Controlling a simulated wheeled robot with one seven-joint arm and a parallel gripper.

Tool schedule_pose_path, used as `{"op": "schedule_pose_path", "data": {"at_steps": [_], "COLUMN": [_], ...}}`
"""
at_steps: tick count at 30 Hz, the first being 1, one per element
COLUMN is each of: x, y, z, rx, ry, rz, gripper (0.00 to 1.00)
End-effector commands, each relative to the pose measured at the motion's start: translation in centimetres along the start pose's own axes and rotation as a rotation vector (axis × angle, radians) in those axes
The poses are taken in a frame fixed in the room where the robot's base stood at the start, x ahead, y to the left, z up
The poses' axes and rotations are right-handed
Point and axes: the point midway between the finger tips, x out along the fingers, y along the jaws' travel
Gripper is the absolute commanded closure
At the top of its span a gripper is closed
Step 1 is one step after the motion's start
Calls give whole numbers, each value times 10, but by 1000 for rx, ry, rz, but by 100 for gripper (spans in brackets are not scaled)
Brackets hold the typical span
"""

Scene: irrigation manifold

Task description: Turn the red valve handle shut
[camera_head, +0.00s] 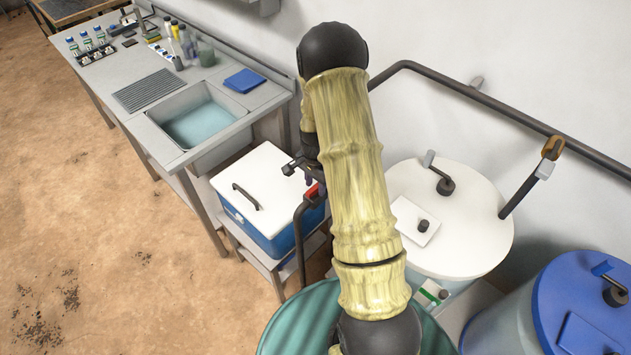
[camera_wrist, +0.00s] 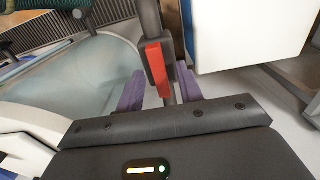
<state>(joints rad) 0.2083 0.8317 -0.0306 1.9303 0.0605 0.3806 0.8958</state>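The red valve handle (camera_wrist: 159,70) lies along a dark pipe in the wrist view, roughly in line with it. In the head view only a small red part of it (camera_head: 313,190) shows beside my arm. My gripper (camera_wrist: 160,87) has its two purple fingers apart, one on each side of the handle and pipe. A gap shows between the left finger and the handle; the right finger is close to the valve, and I cannot tell whether it touches. In the head view my gripper (camera_head: 302,169) is small and partly hidden by my arm.
A dark pipe (camera_head: 301,240) bends down beside a blue cooler with a white lid (camera_head: 262,187). A sink bench (camera_head: 195,118) stands left. A white-lidded drum (camera_head: 470,215), a blue drum (camera_head: 590,300) and a teal barrel (camera_head: 290,325) crowd the right and front. Open floor lies left.

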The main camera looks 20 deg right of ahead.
Motion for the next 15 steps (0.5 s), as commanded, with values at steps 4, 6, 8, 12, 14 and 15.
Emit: {"op": "schedule_pose_path", "data": {"at_steps": [4, 6, 8, 12, 14, 15], "x": [2, 2, 2, 1, 1, 1], "y": [0, 0, 0, 0, 0, 0], "z": [0, 0, 0, 0, 0, 0], "rx": [0, 1, 1, 1, 1, 1], "ry": [1, 1, 0, 0, 0, 0], "rz": [-1, -1, -1, -1, -1, -1], "gripper": [64, 64, 64, 91, 100, 100]}}
